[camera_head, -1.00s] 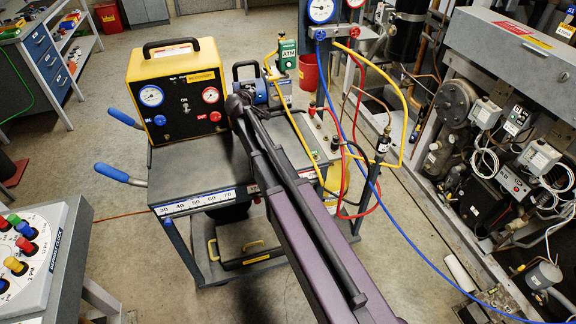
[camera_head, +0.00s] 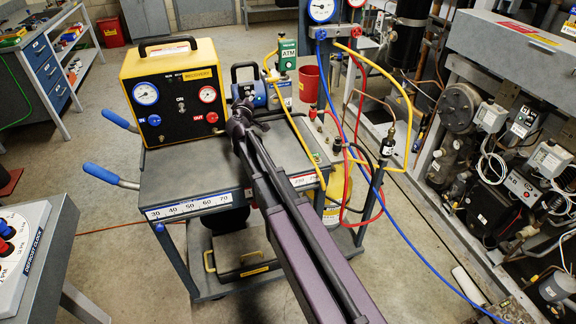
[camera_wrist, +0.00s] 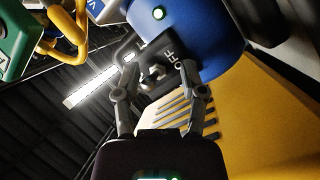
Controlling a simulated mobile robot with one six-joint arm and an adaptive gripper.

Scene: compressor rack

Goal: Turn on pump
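A black switch plate marked OFF (camera_wrist: 170,55) carries a small lever switch (camera_wrist: 152,74). My gripper (camera_wrist: 158,70) is open, its two fingers apart on either side of the switch; contact cannot be told. In the head view, my gripper (camera_head: 240,112) is dark and close in front of the pump, partly hiding it.
The yellow recovery unit (camera_head: 178,85) stands left of my gripper; its vented yellow side (camera_wrist: 245,115) is close in the wrist view.

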